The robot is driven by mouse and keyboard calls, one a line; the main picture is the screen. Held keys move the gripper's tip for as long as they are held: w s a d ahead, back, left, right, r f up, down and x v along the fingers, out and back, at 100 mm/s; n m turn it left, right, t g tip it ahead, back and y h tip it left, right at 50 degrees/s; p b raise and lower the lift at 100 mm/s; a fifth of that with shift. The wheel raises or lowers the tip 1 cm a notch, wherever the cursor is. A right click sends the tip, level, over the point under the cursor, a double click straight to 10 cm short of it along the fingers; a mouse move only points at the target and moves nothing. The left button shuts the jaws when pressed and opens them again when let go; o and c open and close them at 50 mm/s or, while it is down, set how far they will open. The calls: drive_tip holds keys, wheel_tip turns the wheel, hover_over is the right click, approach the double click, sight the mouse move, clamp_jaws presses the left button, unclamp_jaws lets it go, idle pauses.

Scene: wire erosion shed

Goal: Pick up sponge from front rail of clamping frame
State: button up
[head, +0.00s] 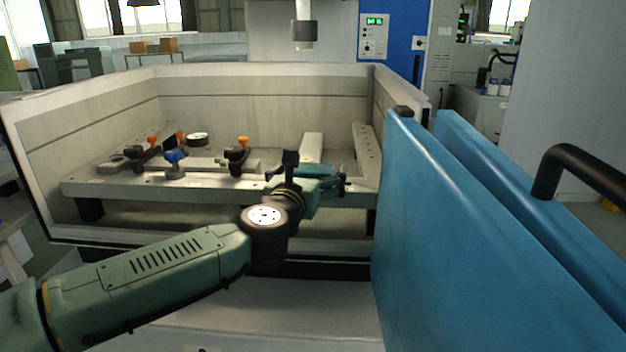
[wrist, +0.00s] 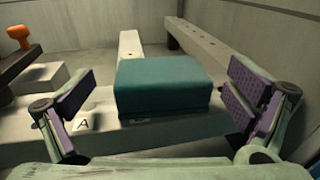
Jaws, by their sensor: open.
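The sponge is a dark teal block (wrist: 165,88) lying on the pale front rail of the clamping frame (wrist: 112,136) in the wrist view. My gripper (wrist: 163,98) is open, with one purple-padded finger on each side of the sponge and clear gaps between. The fingers appear nearer the camera than the sponge and do not touch it. In the head view my gripper (head: 335,186) is over the right part of the front rail (head: 125,188). There the sponge is hard to tell apart from my similarly coloured gripper.
A blue-knobbed clamp (head: 175,165) stands on the front rail to the left. Black clamps with orange knobs (head: 238,156) and a dial gauge (head: 198,139) are further back. Tank walls surround the frame. Open blue doors (head: 440,240) stand close on the right.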

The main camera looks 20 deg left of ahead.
drive_tip(key=shift+w+f, duration=0.1)
drive_tip(key=shift+w, duration=0.95)
drive_tip(key=c, duration=1)
